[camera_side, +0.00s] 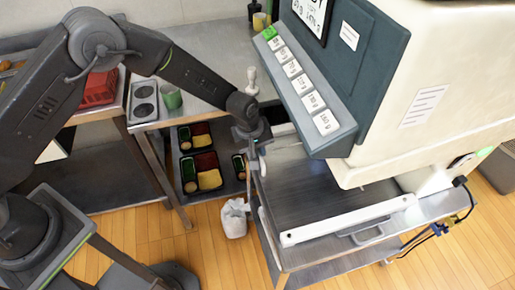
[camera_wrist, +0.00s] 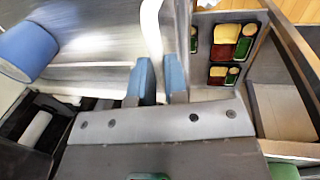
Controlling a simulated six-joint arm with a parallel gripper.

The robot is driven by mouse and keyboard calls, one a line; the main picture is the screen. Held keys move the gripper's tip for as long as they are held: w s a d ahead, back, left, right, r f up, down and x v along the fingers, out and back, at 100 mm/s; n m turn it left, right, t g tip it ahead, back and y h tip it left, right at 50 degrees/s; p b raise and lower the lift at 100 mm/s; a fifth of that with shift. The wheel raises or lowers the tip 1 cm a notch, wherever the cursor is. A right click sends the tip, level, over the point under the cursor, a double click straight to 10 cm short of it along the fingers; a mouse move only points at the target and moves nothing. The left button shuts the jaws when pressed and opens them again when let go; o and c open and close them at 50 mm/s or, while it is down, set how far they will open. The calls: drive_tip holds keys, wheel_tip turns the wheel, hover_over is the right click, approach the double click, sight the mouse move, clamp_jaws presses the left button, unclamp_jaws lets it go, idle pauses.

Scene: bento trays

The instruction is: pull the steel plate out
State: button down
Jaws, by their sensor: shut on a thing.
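The steel plate (camera_side: 315,195) is a flat, brushed grey sheet lying under the large machine in the side view. It also shows as a shiny surface at the upper left of the wrist view (camera_wrist: 100,35). My gripper (camera_side: 257,152) points down at the plate's left edge. In the wrist view its two blue fingers (camera_wrist: 160,78) are close together, at the end of a white curved handle (camera_wrist: 153,30) along the plate's edge. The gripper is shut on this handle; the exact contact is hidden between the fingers.
The machine (camera_side: 440,80) with its row of labelled buttons overhangs the plate. A white bar (camera_side: 345,218) crosses the front of the plate. Bento trays (camera_side: 205,160) sit on a lower shelf at left. A white bag (camera_side: 234,218) stands on the floor. A blue cylinder (camera_wrist: 28,52) is at the wrist view's left.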

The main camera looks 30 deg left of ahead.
drive_tip(key=shift+s+a, duration=0.1)
drive_tip(key=s+a, duration=0.8)
drive_tip(key=shift+s+a, duration=0.35)
drive_tip(key=c, duration=1.1)
unclamp_jaws()
drive_tip(key=shift+c, duration=0.2)
wheel_tip(320, 180, up, 14)
drive_tip(key=s+a, duration=0.2)
drive_tip(key=shift+f, duration=0.2)
drive_tip(key=shift+w+d, duration=0.1)
